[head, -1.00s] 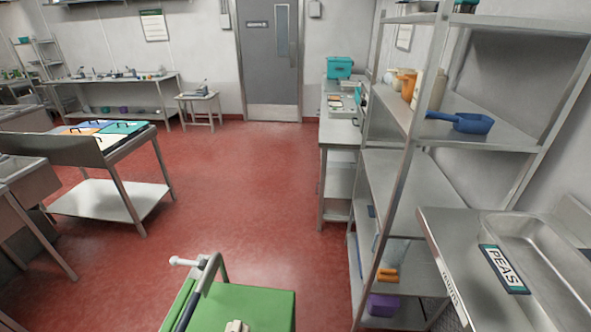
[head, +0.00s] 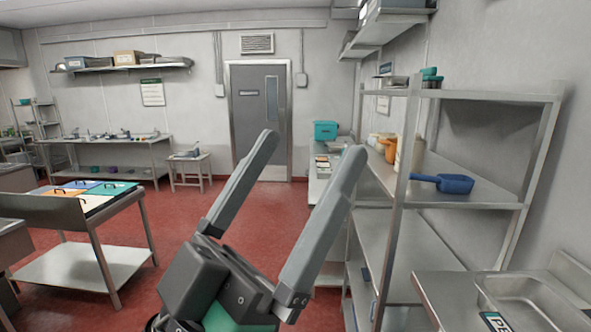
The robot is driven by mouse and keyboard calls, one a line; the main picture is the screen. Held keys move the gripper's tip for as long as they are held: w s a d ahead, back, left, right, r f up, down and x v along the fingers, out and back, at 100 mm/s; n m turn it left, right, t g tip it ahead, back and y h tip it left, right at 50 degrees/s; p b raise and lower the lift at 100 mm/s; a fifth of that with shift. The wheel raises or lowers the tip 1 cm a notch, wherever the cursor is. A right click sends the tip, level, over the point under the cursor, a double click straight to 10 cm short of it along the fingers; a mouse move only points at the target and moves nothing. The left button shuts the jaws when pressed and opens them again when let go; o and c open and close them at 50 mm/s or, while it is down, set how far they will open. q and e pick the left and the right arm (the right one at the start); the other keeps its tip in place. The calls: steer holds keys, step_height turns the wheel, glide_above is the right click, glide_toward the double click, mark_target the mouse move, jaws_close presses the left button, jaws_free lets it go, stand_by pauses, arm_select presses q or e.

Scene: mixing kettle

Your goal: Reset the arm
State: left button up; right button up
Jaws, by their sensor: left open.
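My left gripper (head: 312,160) is raised in the middle of the head view. Its two long grey fingers stand wide apart and point up and away. Nothing is between them; the floor, the grey door and the side bench show through the gap. The gripper's dark body and a green part show at the bottom of the view. My right gripper is not in view.
A metal shelf rack (head: 405,200) with a blue scoop (head: 447,183) stands close on the right. A steel sink counter (head: 440,300) is at the lower right. A cart with coloured lids (head: 103,189) is at left. Red floor (head: 190,220) lies open between.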

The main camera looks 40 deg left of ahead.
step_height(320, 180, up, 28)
steer(key=p, duration=2.8)
